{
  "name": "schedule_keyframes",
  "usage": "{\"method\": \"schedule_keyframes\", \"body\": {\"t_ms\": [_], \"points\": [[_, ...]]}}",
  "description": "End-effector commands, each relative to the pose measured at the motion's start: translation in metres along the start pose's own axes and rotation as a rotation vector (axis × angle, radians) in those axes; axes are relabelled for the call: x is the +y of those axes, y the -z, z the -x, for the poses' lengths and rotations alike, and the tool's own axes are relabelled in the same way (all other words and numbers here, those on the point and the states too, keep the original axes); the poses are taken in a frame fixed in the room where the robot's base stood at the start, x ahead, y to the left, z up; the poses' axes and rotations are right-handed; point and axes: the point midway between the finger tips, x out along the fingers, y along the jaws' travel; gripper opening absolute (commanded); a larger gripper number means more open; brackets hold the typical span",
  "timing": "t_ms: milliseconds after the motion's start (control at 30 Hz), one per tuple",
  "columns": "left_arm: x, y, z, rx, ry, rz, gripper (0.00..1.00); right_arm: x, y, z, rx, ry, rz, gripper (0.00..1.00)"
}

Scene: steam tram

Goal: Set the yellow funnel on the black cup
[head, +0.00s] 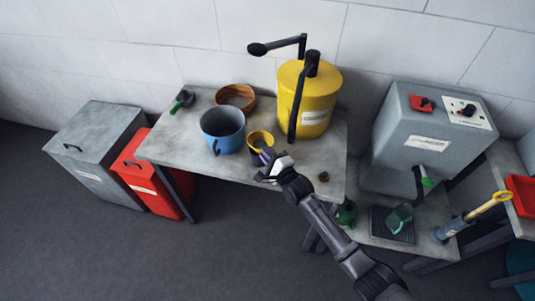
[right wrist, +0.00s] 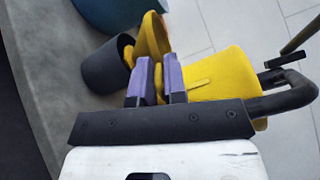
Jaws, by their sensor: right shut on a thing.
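The yellow funnel (head: 261,137) is at the front middle of the grey table in the head view, at the tip of my right gripper (head: 267,161). The right wrist view shows the funnel (right wrist: 152,37) between and beyond the purple fingers (right wrist: 157,82), which are shut on it. The black cup (right wrist: 104,66) stands on the table just left of the funnel in that view. The funnel overlaps the cup's rim there; I cannot tell whether they touch. In the head view the cup is mostly hidden by the funnel. My left gripper is not in view.
A blue pot (head: 222,131) stands close left of the funnel, with a wooden bowl (head: 236,96) behind. A big yellow tank (head: 318,92) with a black pipe stands close right.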

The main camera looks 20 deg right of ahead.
Motion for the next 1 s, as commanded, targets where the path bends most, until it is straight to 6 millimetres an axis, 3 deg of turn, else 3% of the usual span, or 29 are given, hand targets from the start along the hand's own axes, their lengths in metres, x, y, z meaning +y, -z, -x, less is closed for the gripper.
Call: {"method": "schedule_keyframes", "body": {"t_ms": [933, 967, 1000], "points": [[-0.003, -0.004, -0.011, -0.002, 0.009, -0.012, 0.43, 0.016, 0.006, 0.000, 0.000, -0.001, 0.000, 0.00], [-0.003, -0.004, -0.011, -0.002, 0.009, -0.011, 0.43, 0.016, 0.006, 0.000, 0.000, 0.000, 0.000, 0.13], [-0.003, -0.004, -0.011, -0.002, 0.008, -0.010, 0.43, 0.016, 0.006, 0.000, 0.000, 0.000, 0.000, 0.17]]}}
